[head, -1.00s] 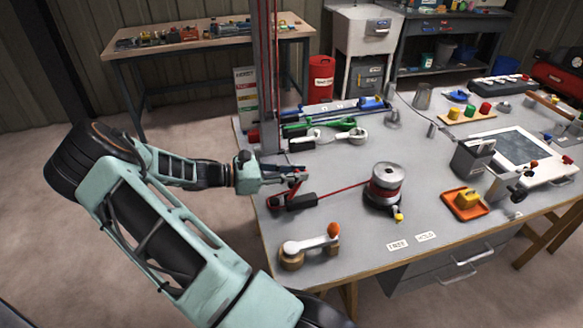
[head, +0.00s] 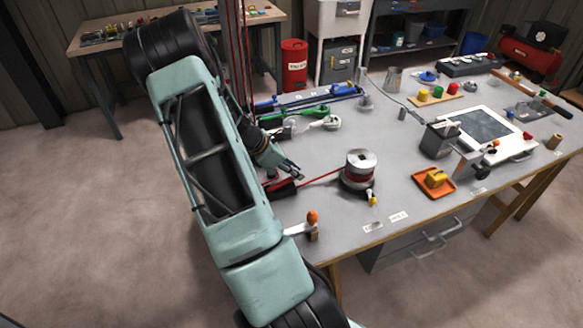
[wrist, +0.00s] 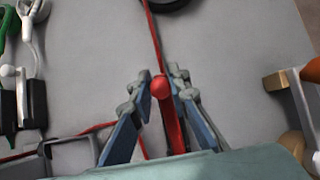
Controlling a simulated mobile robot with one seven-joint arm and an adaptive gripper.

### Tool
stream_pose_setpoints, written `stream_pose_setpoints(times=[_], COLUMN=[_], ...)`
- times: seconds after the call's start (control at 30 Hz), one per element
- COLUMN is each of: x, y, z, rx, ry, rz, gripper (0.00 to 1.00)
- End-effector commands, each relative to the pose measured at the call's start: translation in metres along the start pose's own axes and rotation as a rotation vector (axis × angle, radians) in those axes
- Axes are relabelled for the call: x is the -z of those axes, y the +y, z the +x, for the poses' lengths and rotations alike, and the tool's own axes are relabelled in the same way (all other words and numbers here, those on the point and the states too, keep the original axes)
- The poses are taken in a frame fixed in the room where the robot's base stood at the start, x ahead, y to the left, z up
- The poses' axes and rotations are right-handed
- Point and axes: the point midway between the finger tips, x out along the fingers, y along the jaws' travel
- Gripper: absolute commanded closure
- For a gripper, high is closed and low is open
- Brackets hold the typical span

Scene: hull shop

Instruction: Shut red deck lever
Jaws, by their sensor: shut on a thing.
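The red deck lever (wrist: 175,130), with a round knob at one end, lies between my gripper's blue-grey fingers (wrist: 160,92) in the wrist view. The fingers are shut on it. In the head view my gripper (head: 292,171) reaches down at the left part of the bench, beside the black lever body (head: 285,189). The lever is small there and partly hidden by my arm, so its exact angle cannot be told. A red rope (head: 322,177) runs from the lever body to the winch drum (head: 359,170).
Green (head: 285,116) and white (head: 326,123) levers lie behind my gripper. An orange tray (head: 433,188) with a yellow block sits to the right. The bench behind the winch is mostly clear.

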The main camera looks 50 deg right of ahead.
Motion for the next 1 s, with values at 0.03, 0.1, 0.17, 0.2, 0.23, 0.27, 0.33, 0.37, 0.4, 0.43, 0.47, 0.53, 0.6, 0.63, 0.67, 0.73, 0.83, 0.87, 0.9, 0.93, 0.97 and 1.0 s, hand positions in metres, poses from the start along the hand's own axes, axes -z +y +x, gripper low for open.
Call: stream_pose_setpoints(times=[0.03,0.1,0.17,0.2,0.23,0.27,0.33,0.37,0.4,0.43,0.47,0.53,0.6,0.63,0.67,0.73,0.83,0.87,0.9,0.93,0.97,1.0], x=[0.003,0.004,0.005,0.005,0.006,0.006,0.007,0.007,0.008,0.008,0.008,0.008,0.009,0.009,0.009,0.009,0.009,0.009,0.009,0.009,0.009,0.009], y=[-0.001,-0.002,-0.002,-0.002,-0.002,-0.002,-0.002,-0.002,-0.002,-0.002,-0.002,-0.002,-0.002,-0.002,-0.002,-0.003,-0.003,-0.003,-0.003,-0.003,-0.003,-0.003], z=[0.008,0.014,0.018,0.020,0.021,0.023,0.025,0.026,0.027,0.028,0.029,0.029,0.030,0.030,0.030,0.031,0.031,0.031,0.030,0.030,0.030,0.030], rx=[0.002,0.004,0.004,0.004,0.004,0.004,0.005,0.005,0.005,0.005,0.005,0.005,0.005,0.006,0.006,0.006,0.006,0.006,0.006,0.007,0.007,0.007], ry=[0.000,0.000,-0.001,-0.001,-0.001,-0.002,-0.002,-0.002,-0.002,-0.002,-0.003,-0.003,-0.003,-0.003,-0.003,-0.003,-0.003,-0.003,-0.003,-0.003,-0.003,-0.003], rz=[-0.001,-0.001,-0.001,-0.001,-0.002,-0.002,-0.002,-0.002,-0.002,-0.002,-0.002,-0.002,-0.002,-0.002,-0.002,-0.002,-0.002,-0.002,-0.002,-0.002,-0.002,-0.002], gripper=[1.00,1.00,1.00,1.00,1.00,1.00,1.00,1.00,1.00,1.00,1.00,1.00,1.00,1.00,1.00,1.00,1.00,1.00,1.00,1.00,1.00,1.00])
